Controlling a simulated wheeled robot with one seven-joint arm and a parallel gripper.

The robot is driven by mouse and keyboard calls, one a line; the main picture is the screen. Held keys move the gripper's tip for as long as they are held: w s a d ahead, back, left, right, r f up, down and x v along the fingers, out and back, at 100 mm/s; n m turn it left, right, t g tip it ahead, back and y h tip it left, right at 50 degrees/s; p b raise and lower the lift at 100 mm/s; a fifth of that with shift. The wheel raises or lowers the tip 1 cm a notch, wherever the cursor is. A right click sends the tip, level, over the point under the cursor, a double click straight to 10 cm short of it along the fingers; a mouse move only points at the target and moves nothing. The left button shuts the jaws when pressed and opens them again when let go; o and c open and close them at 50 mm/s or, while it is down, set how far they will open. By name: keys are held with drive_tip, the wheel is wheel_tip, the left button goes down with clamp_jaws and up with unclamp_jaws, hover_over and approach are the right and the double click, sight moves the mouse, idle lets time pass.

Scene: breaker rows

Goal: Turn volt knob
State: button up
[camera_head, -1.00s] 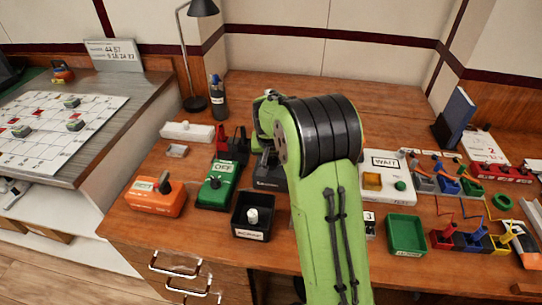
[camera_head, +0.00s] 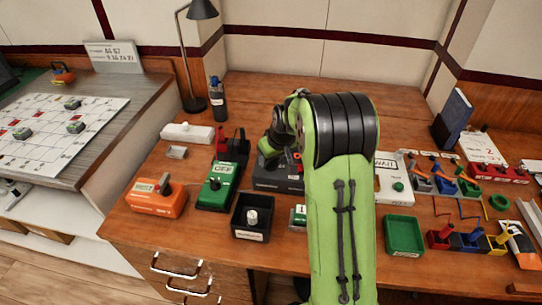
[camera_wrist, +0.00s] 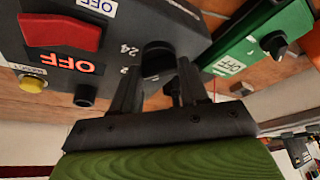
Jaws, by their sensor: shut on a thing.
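The volt knob (camera_wrist: 158,54) is a round black knob on a dark grey box (camera_wrist: 180,22), with a "24" mark beside it in the wrist view. My gripper (camera_wrist: 157,70) is shut on this knob, with one finger on each side of it. In the head view the dark box (camera_head: 285,182) stands near the middle of the desk, and my gripper (camera_head: 272,153) comes down onto it. The knob and fingertips are hidden there by my wrist and arm. The box also bears a red rocker switch (camera_wrist: 62,32) and a red "OFF" display (camera_wrist: 70,63).
A green box (camera_head: 218,186) with a black knob and an "OFF" label stands left of the dark box. An orange box (camera_head: 156,197) is further left. A black tray (camera_head: 252,217) sits in front, and a green tray (camera_head: 404,235) lies to the right.

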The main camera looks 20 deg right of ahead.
drive_tip(key=shift+d+n+g+y+p, duration=0.1)
drive_tip(key=shift+n+g+y+p, duration=0.35)
drive_tip(key=shift+n, duration=1.15)
drive_tip(key=shift+y, duration=0.25)
drive_tip(key=shift+t, duration=0.25)
drive_tip(key=o, duration=1)
drive_tip(key=shift+o, duration=0.2)
drive_tip(key=p+v, duration=0.4)
drive_tip(key=v, duration=1.1)
drive_tip(key=shift+r+p, duration=0.3)
drive_tip(key=shift+r, duration=0.1)
drive_tip(key=shift+s, duration=0.1)
